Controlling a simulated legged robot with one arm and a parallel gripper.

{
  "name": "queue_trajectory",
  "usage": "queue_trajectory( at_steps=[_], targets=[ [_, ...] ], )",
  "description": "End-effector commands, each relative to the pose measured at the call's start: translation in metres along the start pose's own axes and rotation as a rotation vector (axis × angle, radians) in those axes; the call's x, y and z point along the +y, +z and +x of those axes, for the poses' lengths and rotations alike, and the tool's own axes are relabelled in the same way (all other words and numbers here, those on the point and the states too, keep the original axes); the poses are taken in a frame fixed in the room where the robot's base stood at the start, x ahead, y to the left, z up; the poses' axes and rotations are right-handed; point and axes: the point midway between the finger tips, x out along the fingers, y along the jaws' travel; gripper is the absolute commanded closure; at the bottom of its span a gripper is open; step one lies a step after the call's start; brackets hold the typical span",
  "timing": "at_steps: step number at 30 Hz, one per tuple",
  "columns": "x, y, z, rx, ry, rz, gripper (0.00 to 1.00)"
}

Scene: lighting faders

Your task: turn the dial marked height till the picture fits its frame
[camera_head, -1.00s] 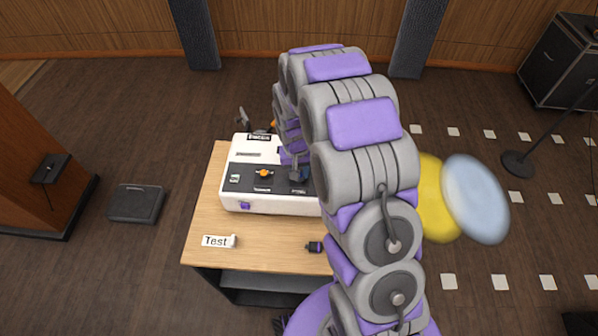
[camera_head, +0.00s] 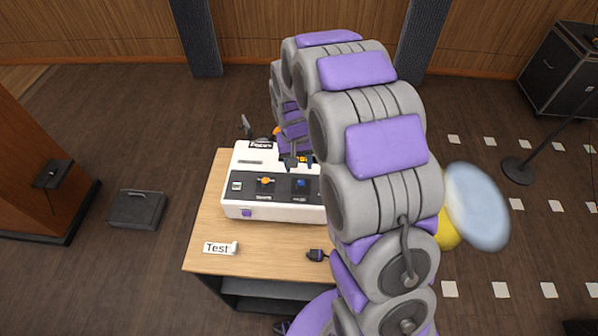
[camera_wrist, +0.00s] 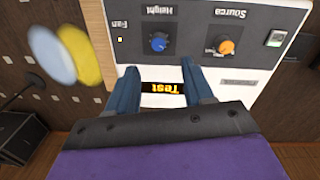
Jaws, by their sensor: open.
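The blue dial (camera_wrist: 159,43) labelled Height is on the dark strip of a white control box (camera_wrist: 220,100), seen upside down in the wrist view. The same dial (camera_head: 301,184) shows uncovered in the head view. My gripper (camera_wrist: 159,68) is open and empty, its two blue fingers spread to either side just short of the dial in the wrist view. In the head view my gripper (camera_head: 298,162) is over the box, behind the dial. A small display (camera_wrist: 163,87) with the yellow word Test lies between the fingers. I cannot tell which picture has the frame.
Pale blue (camera_wrist: 52,55) and yellow (camera_wrist: 79,55) light discs overlap at one side.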

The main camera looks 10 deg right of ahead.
Motion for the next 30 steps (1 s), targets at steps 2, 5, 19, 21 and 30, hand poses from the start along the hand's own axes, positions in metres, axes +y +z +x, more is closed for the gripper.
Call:
queue_trajectory(
  at_steps=[2, 5, 19, 21, 30],
  targets=[
    [0.0, -0.001, -0.021, 0.003, 0.0, 0.0, 0.48],
    [0.0, -0.001, -0.041, 0.004, 0.0, 0.0, 0.48],
    [-0.001, 0.0, -0.083, -0.003, 0.001, -0.001, 0.48],
    [-0.001, 0.0, -0.083, -0.003, 0.001, -0.001, 0.48],
    [0.002, 0.009, -0.089, -0.003, -0.001, -0.004, 0.48]
  ],
)
